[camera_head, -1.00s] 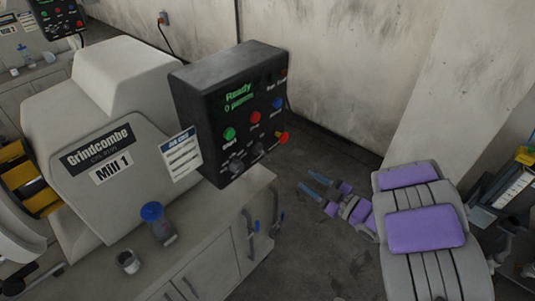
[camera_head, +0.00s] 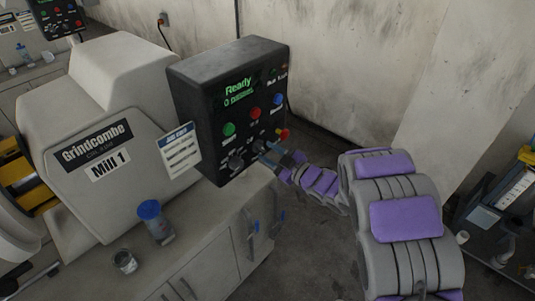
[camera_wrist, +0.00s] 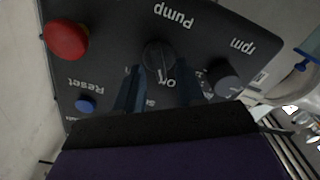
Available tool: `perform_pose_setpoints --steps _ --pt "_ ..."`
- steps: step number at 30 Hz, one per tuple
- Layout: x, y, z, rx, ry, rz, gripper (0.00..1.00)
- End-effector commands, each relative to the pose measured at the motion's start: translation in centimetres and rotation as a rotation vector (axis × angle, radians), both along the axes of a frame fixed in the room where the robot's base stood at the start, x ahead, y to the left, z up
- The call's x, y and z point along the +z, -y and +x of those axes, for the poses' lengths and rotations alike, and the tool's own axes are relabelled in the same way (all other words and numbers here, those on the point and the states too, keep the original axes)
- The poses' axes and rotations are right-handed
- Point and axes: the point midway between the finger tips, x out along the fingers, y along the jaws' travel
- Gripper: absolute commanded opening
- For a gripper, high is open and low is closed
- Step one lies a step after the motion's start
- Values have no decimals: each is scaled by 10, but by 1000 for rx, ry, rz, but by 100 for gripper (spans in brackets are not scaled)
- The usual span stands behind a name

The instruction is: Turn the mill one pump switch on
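The mill one control box (camera_head: 205,100) is dark, with a lit green "Ready" display. Its pump switch (camera_head: 259,145) is a dark knob in the bottom row. In the wrist view, the picture is upside down, and the pump switch (camera_wrist: 158,56) sits below the word "Pump" with "On" near it. Its exact setting is hard to read. My gripper (camera_head: 269,152) is at the lower right of the box face, close to the knob. In the wrist view, my gripper (camera_wrist: 159,82) has its two dark fingers apart, one towards each side of the knob. Contact cannot be told.
The rpm knob (camera_wrist: 223,78) is right beside the fingers in the wrist view. The red emergency button (camera_wrist: 66,40) and blue Reset button (camera_wrist: 86,105) are to the left. A blue-lidded jar (camera_head: 155,222) and a small cup (camera_head: 124,262) stand on the counter (camera_head: 205,252).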

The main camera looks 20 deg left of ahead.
Motion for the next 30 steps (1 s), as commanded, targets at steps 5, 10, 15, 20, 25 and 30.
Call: perform_pose_setpoints --steps 5,10,15,20,25,30 --pt "-1 -9 4 -1 -2 -1 38" --pt "0 -10 4 -2 -1 -1 38" --pt "0 -10 4 -2 -1 -1 33" --pt "0 -10 4 -2 -1 -1 17" --pt "0 -10 4 -1 -2 -1 1" --pt "0 -10 4 -1 -2 -1 0"
